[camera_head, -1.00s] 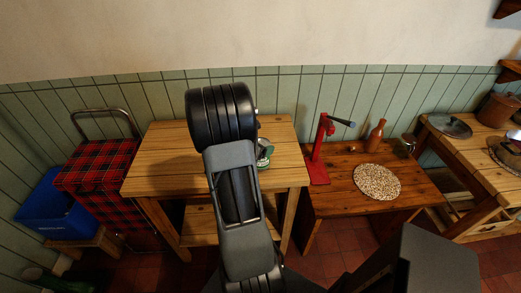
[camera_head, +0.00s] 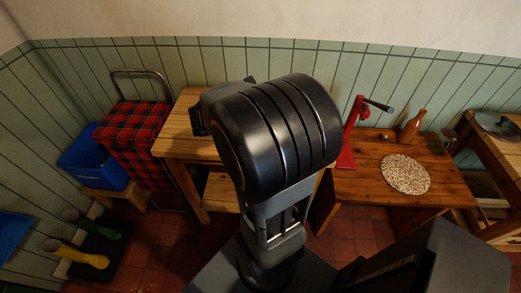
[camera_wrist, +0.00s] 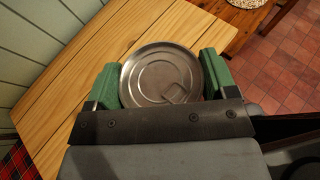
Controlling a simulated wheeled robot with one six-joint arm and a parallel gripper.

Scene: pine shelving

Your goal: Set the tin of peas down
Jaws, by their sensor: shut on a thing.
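The tin of peas (camera_wrist: 158,68) shows in the wrist view as a round metal lid with a pull ring. My gripper (camera_wrist: 161,78) is shut on it, with a green pad against each side. The tin is over the pine table (camera_wrist: 95,70); from above I cannot tell whether its base touches the boards. In the head view the pine table (camera_head: 180,138) is partly covered by my arm. The tin is hidden there behind my arm. The tin's label is not in view.
A darker table (camera_head: 350,183) to the right holds a red stand (camera_head: 347,145), a brown bottle (camera_head: 411,126) and a speckled round mat (camera_head: 405,173). A red tartan trolley (camera_head: 139,135) and a blue bin (camera_head: 92,165) stand left.

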